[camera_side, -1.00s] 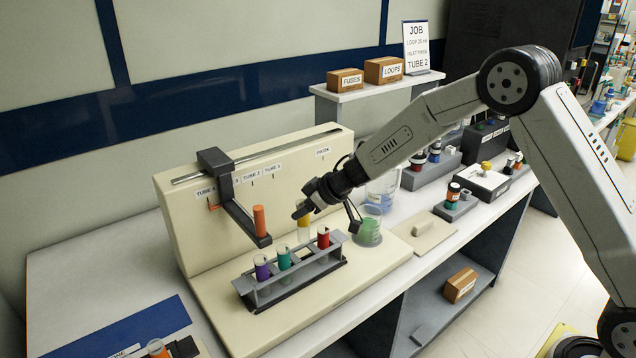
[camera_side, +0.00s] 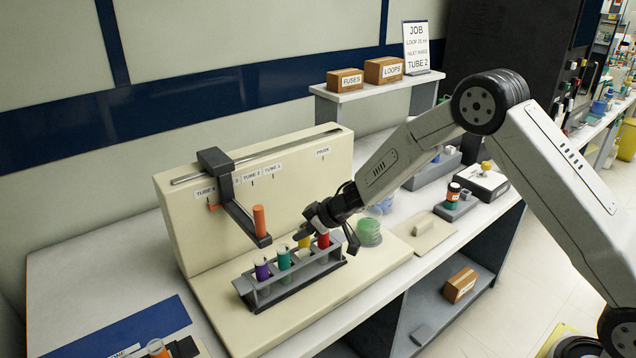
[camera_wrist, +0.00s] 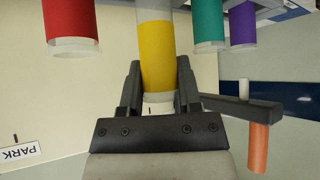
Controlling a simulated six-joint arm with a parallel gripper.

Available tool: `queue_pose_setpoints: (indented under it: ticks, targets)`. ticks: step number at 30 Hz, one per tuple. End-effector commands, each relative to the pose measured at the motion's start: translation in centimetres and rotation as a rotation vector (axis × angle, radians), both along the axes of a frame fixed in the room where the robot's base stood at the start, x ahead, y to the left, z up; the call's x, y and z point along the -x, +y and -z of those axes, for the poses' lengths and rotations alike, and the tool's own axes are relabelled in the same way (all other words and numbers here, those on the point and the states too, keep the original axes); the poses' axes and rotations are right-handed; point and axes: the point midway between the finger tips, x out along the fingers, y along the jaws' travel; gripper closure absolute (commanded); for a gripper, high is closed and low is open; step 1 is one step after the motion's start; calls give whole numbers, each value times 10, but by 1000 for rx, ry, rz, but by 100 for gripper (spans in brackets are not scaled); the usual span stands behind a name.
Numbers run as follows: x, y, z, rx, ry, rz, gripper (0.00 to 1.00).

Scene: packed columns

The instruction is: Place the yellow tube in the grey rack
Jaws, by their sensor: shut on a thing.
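The grey rack (camera_side: 300,276) stands on the cream base and holds a purple tube (camera_side: 262,268), a teal tube (camera_side: 284,258) and a red tube (camera_side: 323,240), all upright. My gripper (camera_side: 308,234) is shut on the yellow tube (camera_side: 304,243), at the rack between the teal and red tubes. In the wrist view, my gripper (camera_wrist: 158,92) has one finger on each side of the yellow tube (camera_wrist: 156,50), near its clear end. The tube looks roughly parallel to its neighbours. Its lower end is hidden, so I cannot tell whether it is inside the rack.
A dark arm with an orange cylinder (camera_side: 260,221) hangs from the rail just left of my gripper. It also shows at the right in the wrist view (camera_wrist: 258,145). A green-filled beaker (camera_side: 368,233) stands close on the right. The base in front of the rack is clear.

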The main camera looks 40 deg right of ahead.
Motion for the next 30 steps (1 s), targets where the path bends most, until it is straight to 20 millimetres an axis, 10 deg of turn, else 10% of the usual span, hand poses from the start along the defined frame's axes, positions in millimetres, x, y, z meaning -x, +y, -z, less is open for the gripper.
queue_pose_setpoints:
  ticks: [26, 27, 30]
  targets:
    - [0, 0, 40, 1, 1, 0, 100]
    - [0, 0, 39, 1, 1, 0, 47]
    - [0, 0, 39, 1, 1, 0, 42]
